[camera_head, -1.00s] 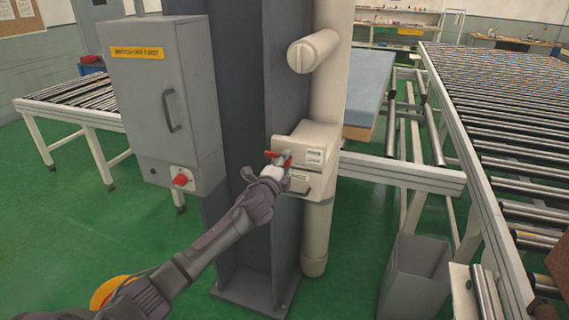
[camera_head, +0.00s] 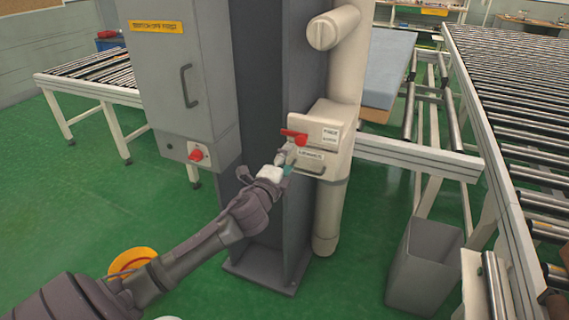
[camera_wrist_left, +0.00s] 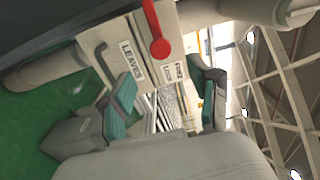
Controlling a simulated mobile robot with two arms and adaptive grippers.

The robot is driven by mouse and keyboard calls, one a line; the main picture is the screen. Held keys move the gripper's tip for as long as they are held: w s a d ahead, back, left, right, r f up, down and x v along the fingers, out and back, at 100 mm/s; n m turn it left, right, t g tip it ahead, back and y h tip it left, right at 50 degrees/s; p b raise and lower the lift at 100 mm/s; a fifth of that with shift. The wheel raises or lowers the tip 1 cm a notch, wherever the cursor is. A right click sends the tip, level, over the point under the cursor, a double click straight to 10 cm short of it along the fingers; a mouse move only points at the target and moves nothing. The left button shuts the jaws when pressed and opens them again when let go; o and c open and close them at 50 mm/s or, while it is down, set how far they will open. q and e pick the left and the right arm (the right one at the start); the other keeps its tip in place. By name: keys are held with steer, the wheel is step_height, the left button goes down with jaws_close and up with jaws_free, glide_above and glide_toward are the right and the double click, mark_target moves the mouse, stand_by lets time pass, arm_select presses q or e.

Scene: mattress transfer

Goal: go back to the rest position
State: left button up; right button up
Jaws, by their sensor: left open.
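My left gripper (camera_head: 281,164) is open and empty in the head view, just below and left of the red lever (camera_head: 293,136). The lever sticks out from a cream box (camera_head: 327,133) on the pale pipe. In the left wrist view my left gripper (camera_wrist_left: 166,92) has its two teal-padded fingers spread apart. The red lever (camera_wrist_left: 157,38) shows beyond them, clear of both pads, with labels reading "FREE", "LOCK" and "LEAVES" beside it. My right gripper is not in view.
A grey cabinet (camera_head: 165,75) with a red knob (camera_head: 196,155) hangs left of the dark column (camera_head: 268,225). Roller conveyors stand at left (camera_head: 95,68) and right (camera_head: 525,90). A grey bin (camera_head: 425,265) stands at lower right. Green floor is open at left.

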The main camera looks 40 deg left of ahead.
arm_select(q)
steer(key=shift+v, duration=0.75)
steer(key=shift+f, duration=0.1)
